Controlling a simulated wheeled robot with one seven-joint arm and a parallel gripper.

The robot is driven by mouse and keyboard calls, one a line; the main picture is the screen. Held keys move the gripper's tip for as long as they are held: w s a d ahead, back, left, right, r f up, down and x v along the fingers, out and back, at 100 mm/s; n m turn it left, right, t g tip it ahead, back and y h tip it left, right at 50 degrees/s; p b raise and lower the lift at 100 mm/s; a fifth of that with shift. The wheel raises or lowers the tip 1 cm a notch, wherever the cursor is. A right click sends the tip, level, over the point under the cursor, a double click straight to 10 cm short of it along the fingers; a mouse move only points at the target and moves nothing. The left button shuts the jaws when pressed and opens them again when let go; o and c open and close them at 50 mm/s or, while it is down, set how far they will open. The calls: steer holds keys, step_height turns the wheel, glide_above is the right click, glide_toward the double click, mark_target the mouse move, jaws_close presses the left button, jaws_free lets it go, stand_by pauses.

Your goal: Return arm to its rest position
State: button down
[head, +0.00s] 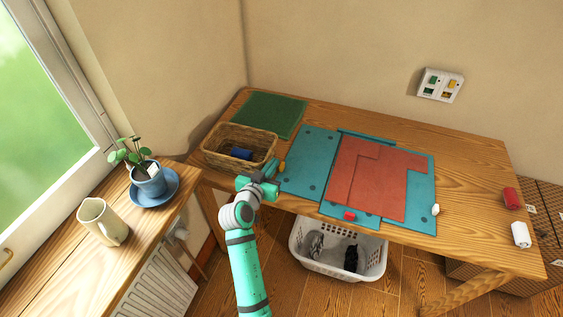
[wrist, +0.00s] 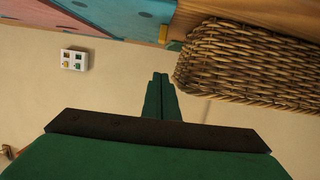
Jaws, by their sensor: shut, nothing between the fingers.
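My arm (head: 246,265), teal with grey joints, reaches up from the bottom of the head view. My gripper (head: 270,168) is at the table's near left edge, just right of the wicker basket. In the wrist view my gripper's green fingers (wrist: 160,82) are together with nothing between them. The wicker basket (wrist: 245,65) is close to the right of the fingers there. I cannot tell whether they touch.
The wicker basket (head: 212,156) holds a blue item (head: 240,153). Teal and red mats (head: 310,165) cover the middle of the wooden table (head: 470,160). A small yellow item (head: 282,167) lies beside my gripper. A plant pot (head: 149,181) and jug (head: 103,222) stand on the left ledge.

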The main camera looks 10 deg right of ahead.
steer(key=s+a+f+n+y, duration=0.2)
steer(key=s+f, duration=0.2)
steer(key=s, duration=0.5)
steer(key=s+a+f+n+y, duration=0.1)
steer(key=s+f+n+y, duration=0.1)
steer(key=s+f, duration=0.5)
steer(key=s+a+f+n+y, duration=0.1)
steer(key=s+a+f+y, duration=0.1)
steer(key=s, duration=0.9)
steer(key=s+r+t, duration=0.1)
steer(key=s+r, duration=0.3)
steer(key=s, duration=0.8)
steer(key=s+r+t+y, duration=0.1)
steer(key=s+r, duration=0.4)
steer(key=s, duration=0.8)
steer(key=shift+s+a, duration=0.15)
steer(key=shift+a, duration=0.25)
steer(key=shift+r, duration=0.1)
